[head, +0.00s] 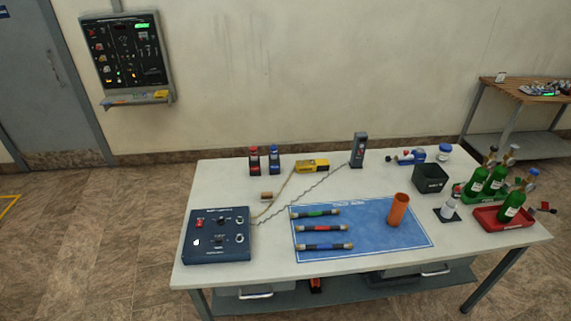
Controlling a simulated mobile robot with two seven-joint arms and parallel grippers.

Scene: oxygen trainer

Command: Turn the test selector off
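A dark blue control box (217,256) lies at the front left of the white table. Its sloped top carries a red part, a white part and several small knobs or switches. The print on it is too small to read, so I cannot tell which one is the test selector or how it is set. A black wall panel (125,45) with lit indicators and several controls hangs at the upper left; its labels are also unreadable. Neither of my grippers is in view.
On the table (275,272) a blue mat (375,238) bears several striped cylinders and an orange cup (398,210). Floor is open at left.

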